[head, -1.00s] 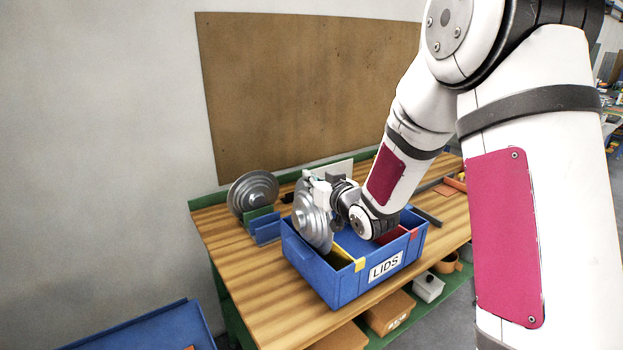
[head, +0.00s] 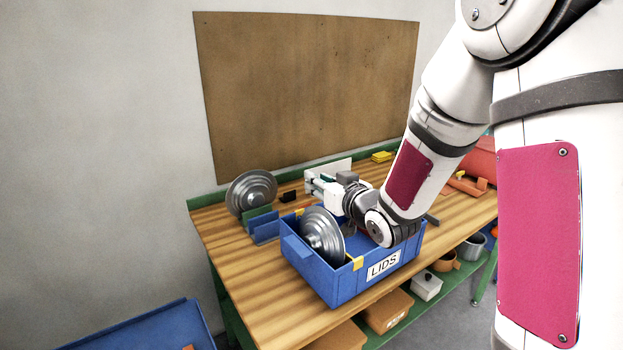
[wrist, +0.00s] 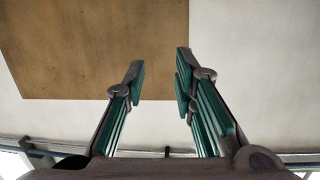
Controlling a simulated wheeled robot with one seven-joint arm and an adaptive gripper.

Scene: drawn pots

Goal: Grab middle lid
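A round grey metal lid (head: 252,193) stands on edge in a rack (head: 264,227) at the left of the bench. A second grey lid (head: 318,232) leans on edge in the left part of the blue box marked LIDS (head: 310,268). No third lid shows. My gripper (head: 310,184) is above the back of the box, behind and apart from the lid in it, and points left. In the wrist view, my gripper (wrist: 160,72) has its two green-padded fingers apart with nothing between them.
The box has a yellow clip (head: 357,263) on its front rim. Low blue and green rack plates stand close to the box's left. A small black block (head: 288,197) and yellow pieces (head: 381,156) lie at the back. The bench's front left is clear.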

